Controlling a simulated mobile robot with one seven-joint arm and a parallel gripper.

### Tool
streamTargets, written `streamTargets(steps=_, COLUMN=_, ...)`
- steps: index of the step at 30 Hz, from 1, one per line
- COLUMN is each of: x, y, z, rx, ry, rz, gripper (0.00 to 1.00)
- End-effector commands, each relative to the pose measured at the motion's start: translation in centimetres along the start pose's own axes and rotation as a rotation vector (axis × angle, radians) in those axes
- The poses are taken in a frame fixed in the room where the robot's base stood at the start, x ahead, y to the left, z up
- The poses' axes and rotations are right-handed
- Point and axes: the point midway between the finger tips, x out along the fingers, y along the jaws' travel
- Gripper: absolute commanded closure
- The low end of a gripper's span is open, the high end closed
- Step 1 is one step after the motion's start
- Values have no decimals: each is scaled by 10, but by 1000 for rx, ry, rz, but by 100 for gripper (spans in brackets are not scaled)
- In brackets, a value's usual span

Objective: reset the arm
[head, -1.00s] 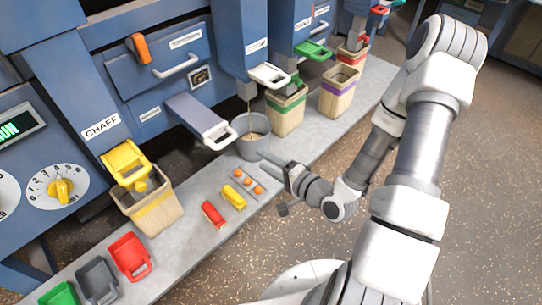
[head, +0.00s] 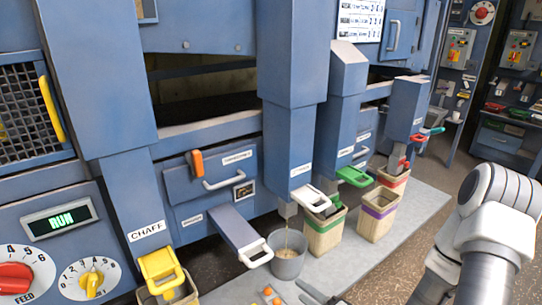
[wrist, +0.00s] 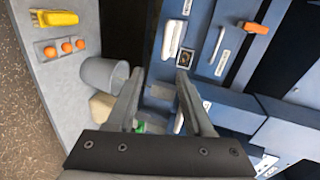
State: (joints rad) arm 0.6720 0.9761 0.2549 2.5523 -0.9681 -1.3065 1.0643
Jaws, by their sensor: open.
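My gripper (wrist: 158,100) shows in the wrist view with its two fingers spread apart and nothing between them. In that view it points toward the blue machine front, with a grey bucket (wrist: 100,76) just left of the fingers. In the head view my arm (head: 485,235) stands at the right edge. The gripper itself is mostly below the bottom edge of the head view.
The grey bucket (head: 288,262) stands under a white-handled spout (head: 311,198), with a thin stream falling into it. Sacks stand under the green gate (head: 353,177) and farther right. A yellow chaff gate (head: 161,266) is at left.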

Motion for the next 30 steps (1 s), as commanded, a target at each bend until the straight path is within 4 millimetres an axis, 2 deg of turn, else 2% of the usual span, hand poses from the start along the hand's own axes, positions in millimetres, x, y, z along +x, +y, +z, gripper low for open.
streamTargets(steps=8, x=-2, y=-2, z=-37, rx=-385, ry=-15, rz=293, gripper=48)
streamTargets(steps=14, x=-17, y=-22, z=-69, rx=-628, ry=-2, rz=508, gripper=48)
streamTargets(steps=22, x=-54, y=-72, z=-97, rx=-848, ry=28, rz=753, gripper=48)
streamTargets(steps=26, x=-75, y=-102, z=-99, rx=-913, ry=35, rz=847, gripper=48)
streamTargets(steps=30, x=-101, y=-132, z=-92, rx=-955, ry=31, rz=926, gripper=48)
